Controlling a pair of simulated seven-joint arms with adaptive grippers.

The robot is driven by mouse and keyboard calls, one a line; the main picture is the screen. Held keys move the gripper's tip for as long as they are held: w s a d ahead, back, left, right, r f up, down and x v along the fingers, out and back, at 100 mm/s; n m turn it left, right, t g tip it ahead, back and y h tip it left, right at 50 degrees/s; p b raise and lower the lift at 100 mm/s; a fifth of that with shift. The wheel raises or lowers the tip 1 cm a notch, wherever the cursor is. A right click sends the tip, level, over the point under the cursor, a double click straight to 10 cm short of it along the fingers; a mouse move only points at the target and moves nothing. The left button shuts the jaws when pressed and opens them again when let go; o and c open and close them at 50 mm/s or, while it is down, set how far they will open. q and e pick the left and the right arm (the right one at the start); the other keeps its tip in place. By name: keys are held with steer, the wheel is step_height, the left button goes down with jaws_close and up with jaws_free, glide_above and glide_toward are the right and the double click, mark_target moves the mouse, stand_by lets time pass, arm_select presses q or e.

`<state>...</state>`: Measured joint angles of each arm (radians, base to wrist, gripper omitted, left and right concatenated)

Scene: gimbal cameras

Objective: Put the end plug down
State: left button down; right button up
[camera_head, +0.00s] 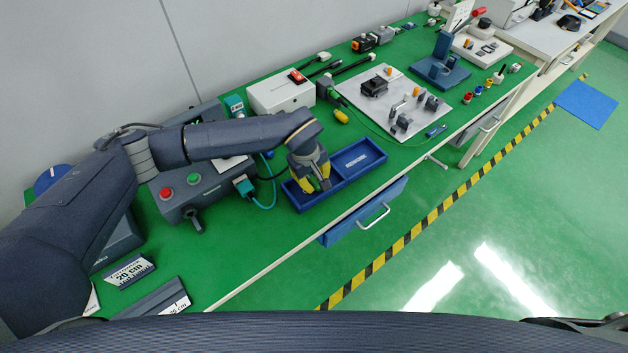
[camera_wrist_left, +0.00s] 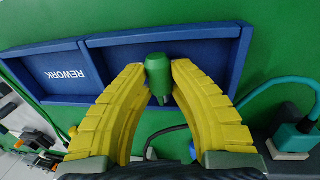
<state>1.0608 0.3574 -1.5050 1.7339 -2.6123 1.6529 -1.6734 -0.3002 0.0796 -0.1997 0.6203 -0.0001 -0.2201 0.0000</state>
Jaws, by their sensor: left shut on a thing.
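The end plug (camera_wrist_left: 158,78) is a small green cylinder with a narrower lower part. My left gripper (camera_wrist_left: 157,85), with yellow ribbed fingers, is shut on it. In the head view, my left gripper (camera_head: 316,184) is over the left compartment of the blue tray (camera_head: 376,149). The tray also shows in the left wrist view (camera_wrist_left: 240,60), with the word REWORK on its other compartment. The plug's height above the tray floor is hard to tell. My right gripper is not in view.
A grey control box (camera_head: 180,193) with red and green buttons stands left of the tray, with a teal cable (camera_head: 268,200) between them. A white box (camera_head: 281,94) stands behind. A white board (camera_head: 405,95) with parts lies to the right. The table's front edge is close to the tray.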

arm_select(q)
steer(key=shift+f, duration=0.3)
steer(key=c, duration=1.3)
jaws_free()
steer(key=r, duration=0.4)
steer(key=a+r, duration=0.1)
steer(key=r, duration=0.3)
steer(key=s+r, duration=0.1)
steer(key=r, duration=0.3)
steer(key=shift+a, duration=0.3)
